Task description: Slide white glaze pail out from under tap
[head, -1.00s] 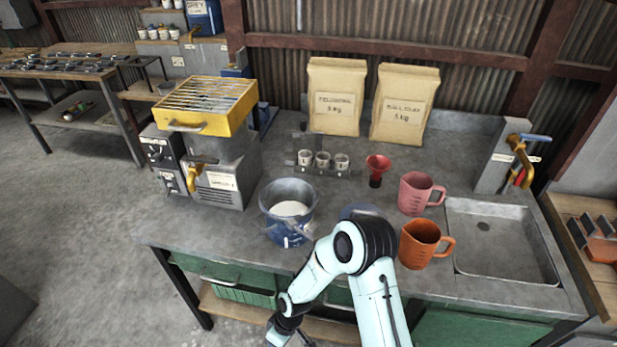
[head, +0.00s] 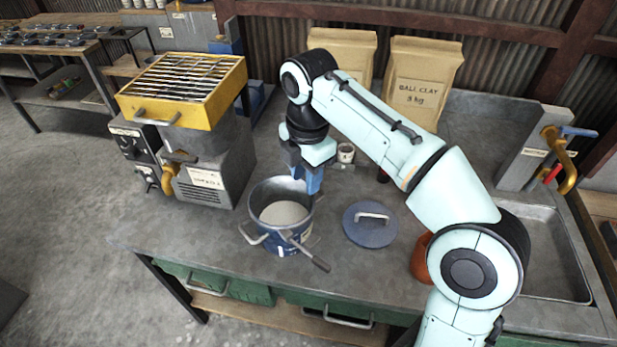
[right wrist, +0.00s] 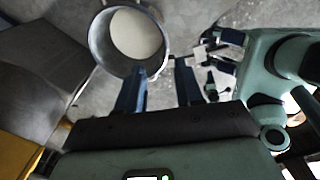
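A blue-and-grey pail (head: 262,222) with whitish contents stands upright on the grey counter, right of the machine with a brass tap (head: 168,178). It is not directly beneath that tap. A handle with a dark grip (head: 308,252) slants across its front right. My right gripper (head: 310,188) is above the pail's back right rim, pointing down. In the right wrist view, its two blue fingers (right wrist: 160,78) are apart with nothing between them. The left finger is at or close to the pail's rim (right wrist: 92,38); contact is unclear.
A round blue lid (head: 372,232) lies right of the pail. My right arm partly hides an orange jug (head: 419,258), a small cup (head: 346,153) and the paper sacks (head: 424,85). A sink (head: 548,250) with a second brass tap (head: 560,158) is at the right.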

